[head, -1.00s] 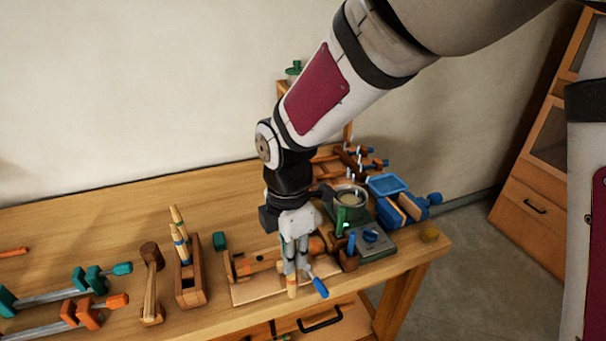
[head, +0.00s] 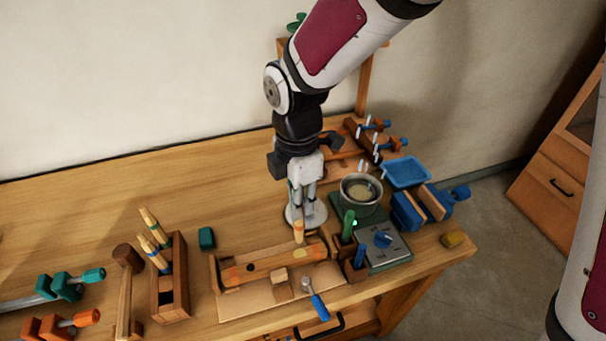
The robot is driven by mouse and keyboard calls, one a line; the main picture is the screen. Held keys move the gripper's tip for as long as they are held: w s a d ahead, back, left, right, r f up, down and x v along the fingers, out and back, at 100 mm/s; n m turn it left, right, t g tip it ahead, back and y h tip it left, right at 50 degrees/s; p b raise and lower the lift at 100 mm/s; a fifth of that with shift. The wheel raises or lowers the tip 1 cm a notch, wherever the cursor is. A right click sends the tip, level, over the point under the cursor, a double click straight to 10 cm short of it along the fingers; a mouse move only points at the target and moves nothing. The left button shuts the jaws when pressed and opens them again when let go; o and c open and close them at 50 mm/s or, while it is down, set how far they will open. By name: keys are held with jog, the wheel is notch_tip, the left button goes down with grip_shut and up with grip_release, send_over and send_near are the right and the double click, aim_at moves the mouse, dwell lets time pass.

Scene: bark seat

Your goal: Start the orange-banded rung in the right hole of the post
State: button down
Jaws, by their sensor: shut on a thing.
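My gripper (head: 302,202) is shut on a pale wooden rung, the orange-banded rung (head: 298,231), which points down from the fingers. The post (head: 270,268) is a wooden bar with orange patches, lying in a wooden holder on the bench. The rung's lower end shows just above and behind the right part of the post. I cannot tell whether it touches the post. A small dark spot marks the post's left part; the right hole is not clearly visible.
A wooden box (head: 168,297) with banded rungs stands left, beside a mallet (head: 127,285). A blue-handled tool (head: 318,305) and small wooden blocks lie in front of the post. A green device with a pot (head: 361,190) stands right. A pale round base (head: 293,215) is behind my gripper.

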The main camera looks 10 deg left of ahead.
aim_at(299, 221)
jog(key=shift+f+b, duration=0.95)
jog(key=shift+f, duration=1.45)
jog(key=shift+w+f+b, duration=0.1)
jog(key=shift+f+b, duration=0.35)
jog(key=shift+f, duration=0.6)
jog(key=c, duration=1.4)
grip_release()
jog(key=shift+r, duration=0.15)
notch_tip(299, 221, up, 12)
jog(key=shift+f, duration=0.1)
